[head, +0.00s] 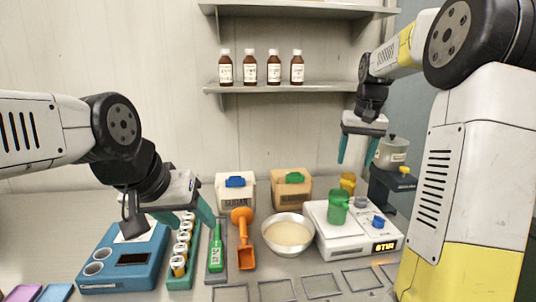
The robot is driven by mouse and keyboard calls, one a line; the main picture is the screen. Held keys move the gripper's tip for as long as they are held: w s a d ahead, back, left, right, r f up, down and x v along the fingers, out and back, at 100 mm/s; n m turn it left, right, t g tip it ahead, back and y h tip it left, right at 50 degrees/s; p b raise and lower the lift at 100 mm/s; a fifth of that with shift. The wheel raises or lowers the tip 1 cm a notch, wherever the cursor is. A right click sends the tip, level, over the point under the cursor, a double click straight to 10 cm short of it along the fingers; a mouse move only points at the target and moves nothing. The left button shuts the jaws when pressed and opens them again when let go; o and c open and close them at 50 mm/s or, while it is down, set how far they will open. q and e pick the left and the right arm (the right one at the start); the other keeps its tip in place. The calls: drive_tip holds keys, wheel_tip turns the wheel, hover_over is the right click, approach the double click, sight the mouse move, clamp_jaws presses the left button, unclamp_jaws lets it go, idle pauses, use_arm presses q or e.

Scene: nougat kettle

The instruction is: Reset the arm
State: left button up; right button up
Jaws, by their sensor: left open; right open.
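My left gripper (170,222) is open above the blue machine and the row of small jars on the left; its fingers point down and nothing shows between them. My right gripper (357,150) is open and empty, raised in front of the back wall at the right, left of the grey pot. My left arm comes in from the left edge. My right arm fills much of the right side and hides what lies behind it.
Brown bottles (250,70) stand on a shelf.

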drive_tip(key=s+a+t, duration=0.1)
drive_tip(key=s+a, duration=0.2)
drive_tip(key=s, duration=0.5)
drive_tip(key=s+a+f+n+t+y, duration=0.1)
drive_tip(key=s+a, duration=0.3)
drive_tip(key=s, duration=0.5)
drive_tip(key=s+a+f+n+t, duration=0.1)
drive_tip(key=s+a, duration=0.3)
drive_tip(key=s, duration=0.5)
drive_tip(key=shift+s+t+y, duration=0.15)
drive_tip(key=shift+t+y, duration=0.25)
